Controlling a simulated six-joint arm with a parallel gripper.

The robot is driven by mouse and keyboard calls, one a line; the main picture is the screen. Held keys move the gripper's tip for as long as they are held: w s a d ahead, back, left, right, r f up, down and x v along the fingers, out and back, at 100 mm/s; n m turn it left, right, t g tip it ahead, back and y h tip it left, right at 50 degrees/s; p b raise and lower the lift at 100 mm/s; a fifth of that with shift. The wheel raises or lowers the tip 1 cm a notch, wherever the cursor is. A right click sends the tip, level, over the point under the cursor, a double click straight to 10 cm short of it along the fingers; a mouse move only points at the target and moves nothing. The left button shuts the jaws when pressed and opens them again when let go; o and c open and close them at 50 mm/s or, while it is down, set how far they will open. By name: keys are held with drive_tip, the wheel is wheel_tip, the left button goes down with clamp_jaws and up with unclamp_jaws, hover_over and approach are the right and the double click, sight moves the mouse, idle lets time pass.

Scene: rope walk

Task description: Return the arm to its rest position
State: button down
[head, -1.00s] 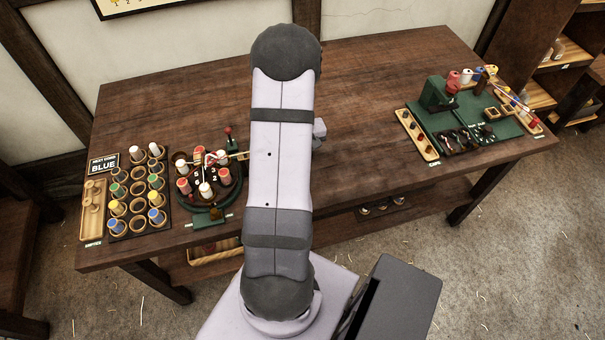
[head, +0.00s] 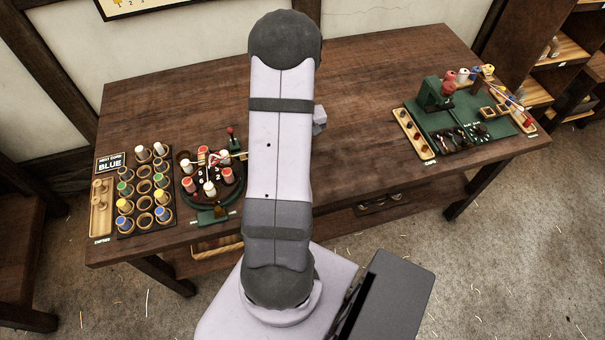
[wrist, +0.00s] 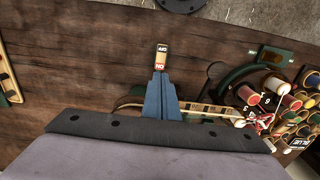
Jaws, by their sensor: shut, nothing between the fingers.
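My gripper (wrist: 160,78) is shut and empty in the wrist view, its blue-grey fingers together above the bare wood of the bench. A small plate lettered ON and OFF (wrist: 162,56) shows just beyond the fingertips; I cannot tell the gap between them. In the head view my arm stands upright across the middle of the picture and hides the gripper, apart from a small grey part at its right side.
The bench (head: 370,110) is clear right of my arm. Close on its left is a round stand of bobbins (head: 213,205), then a bobbin rack (head: 162,205) and a BLUE sign (head: 110,164). A green board (head: 485,132) with tools and a cap tray (head: 413,133) lie far right.

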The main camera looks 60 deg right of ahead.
idle(0.3)
drive_tip(key=s+a+m+g+y, duration=0.1)
drive_tip(key=s+a+m+y, duration=0.3)
drive_tip(key=a, duration=0.9)
drive_tip(key=w+a+r+n+h, duration=0.1)
drive_tip(key=w+a+r+n, duration=0.2)
drive_tip(key=a, duration=0.5)
drive_tip(key=w+a+r+n+h, duration=0.1)
drive_tip(key=w+a+r+n, duration=0.1)
drive_tip(key=a+n, duration=0.3)
drive_tip(key=w+a+r+n+t+h+b, duration=0.1)
drive_tip(key=w+a+r+n+h, duration=0.1)
drive_tip(key=a, duration=0.9)
wheel_tip(320, 180, up, 3)
drive_tip(key=w+n, duration=0.1)
drive_tip(key=n, duration=0.2)
drive_tip(key=shift+w+a+f, duration=0.2)
drive_tip(key=shift+w+a, duration=0.05)
drive_tip(key=shift+w, duration=0.05)
